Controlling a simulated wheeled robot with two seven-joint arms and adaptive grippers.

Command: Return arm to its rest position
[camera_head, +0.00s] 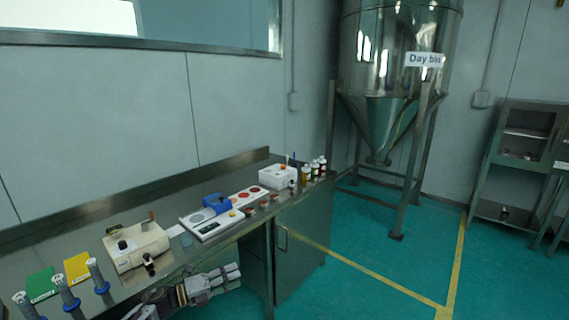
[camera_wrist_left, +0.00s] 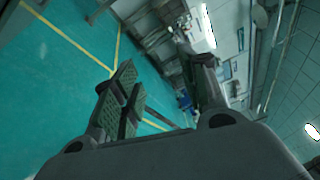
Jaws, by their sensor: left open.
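My left arm comes in at the bottom of the head view. My left gripper (camera_head: 232,273) is in front of the bench's front edge, over the floor, pointing right. In the left wrist view the two fingers of my left gripper (camera_wrist_left: 165,72) stand apart with nothing between them. My right gripper is in neither view. The steel bench (camera_head: 85,222) runs along the wall, and my gripper appears clear of the things on it.
On the bench are a beige machine (camera_head: 138,248), a white scale (camera_head: 211,225), a blue item (camera_head: 216,203), a white box (camera_head: 277,177), small bottles (camera_head: 307,174), a green card (camera_head: 41,285) and a yellow card (camera_head: 77,267). The day bin (camera_head: 392,70) stands beyond. Green floor (camera_head: 350,285) is open at right.

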